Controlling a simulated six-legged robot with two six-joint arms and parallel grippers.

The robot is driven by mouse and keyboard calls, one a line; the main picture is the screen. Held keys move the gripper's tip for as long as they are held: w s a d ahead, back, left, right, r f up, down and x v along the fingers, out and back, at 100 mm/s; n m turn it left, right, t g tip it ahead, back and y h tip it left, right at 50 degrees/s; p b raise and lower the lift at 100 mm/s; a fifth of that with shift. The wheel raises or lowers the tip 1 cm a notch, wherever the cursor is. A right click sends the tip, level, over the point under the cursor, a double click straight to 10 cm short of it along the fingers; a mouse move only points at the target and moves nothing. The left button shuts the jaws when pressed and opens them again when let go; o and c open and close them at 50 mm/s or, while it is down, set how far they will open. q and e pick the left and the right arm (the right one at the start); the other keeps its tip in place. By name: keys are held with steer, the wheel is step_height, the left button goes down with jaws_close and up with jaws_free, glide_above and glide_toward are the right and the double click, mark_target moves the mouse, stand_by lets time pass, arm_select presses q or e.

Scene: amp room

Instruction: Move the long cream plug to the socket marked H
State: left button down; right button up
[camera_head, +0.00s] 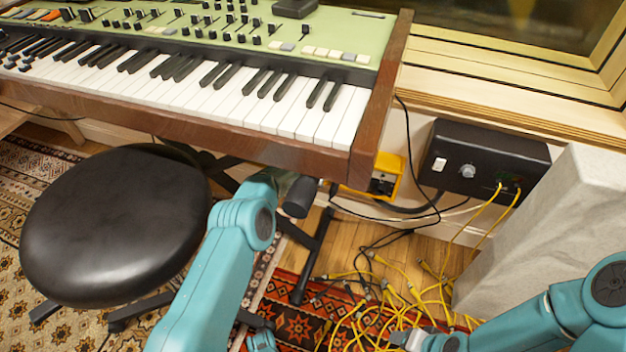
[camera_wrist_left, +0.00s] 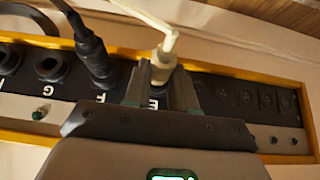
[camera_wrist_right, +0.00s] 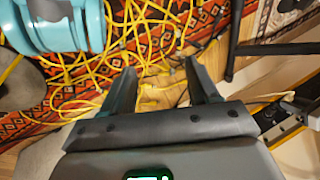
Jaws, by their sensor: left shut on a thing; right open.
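In the left wrist view the cream plug (camera_wrist_left: 163,64), with a pale cable, stands at the socket marked E. My left gripper (camera_wrist_left: 160,92) is shut on it, one finger on each side. Its tip is hidden, so I cannot tell how deep it sits. To its left a black plug (camera_wrist_left: 97,62) is in the socket marked F, and an empty socket (camera_wrist_left: 50,66) is marked G. Another socket (camera_wrist_left: 8,60) lies at the left edge, its letter unclear. In the head view the left gripper is hidden under the keyboard. My right gripper (camera_wrist_right: 158,88) is open and empty.
The yellow-edged socket box (camera_head: 388,178) is under the keyboard's right end (camera_head: 365,130). Yellow cables (camera_head: 385,300) lie tangled on the floor below my right gripper. A black wall box (camera_head: 485,160), a grey stone block (camera_head: 560,225) and a stool (camera_head: 115,225) stand nearby.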

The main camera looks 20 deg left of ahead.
arm_select(q)
steer(key=shift+s+p, duration=0.75)
steer(key=shift+p, duration=1.1)
arm_select(e)
steer(key=shift+g, duration=0.6)
steer(key=shift+s+a+r, duration=0.15)
steer(key=shift+s+r, duration=0.55)
steer(key=shift+r, duration=0.25)
steer(key=shift+s+a+r, duration=0.15)
steer(key=shift+s+r, duration=0.55)
steer(key=shift+r, duration=0.25)
arm_select(q)
steer(key=shift+s+p, duration=0.7)
steer(key=shift+p, duration=1.15)
arm_select(e)
steer(key=shift+g, duration=0.4)
steer(key=shift+s+a+r, duration=0.1)
steer(key=shift+s+r, duration=0.25)
steer(key=shift+r, duration=0.25)
steer(key=shift+s+a+r, duration=0.1)
steer(key=shift+s+r, duration=0.25)
steer(key=shift+r, duration=0.3)
steer(key=shift+s+a+r, duration=0.1)
steer(key=shift+s+r, duration=0.25)
steer(key=shift+r, duration=0.25)
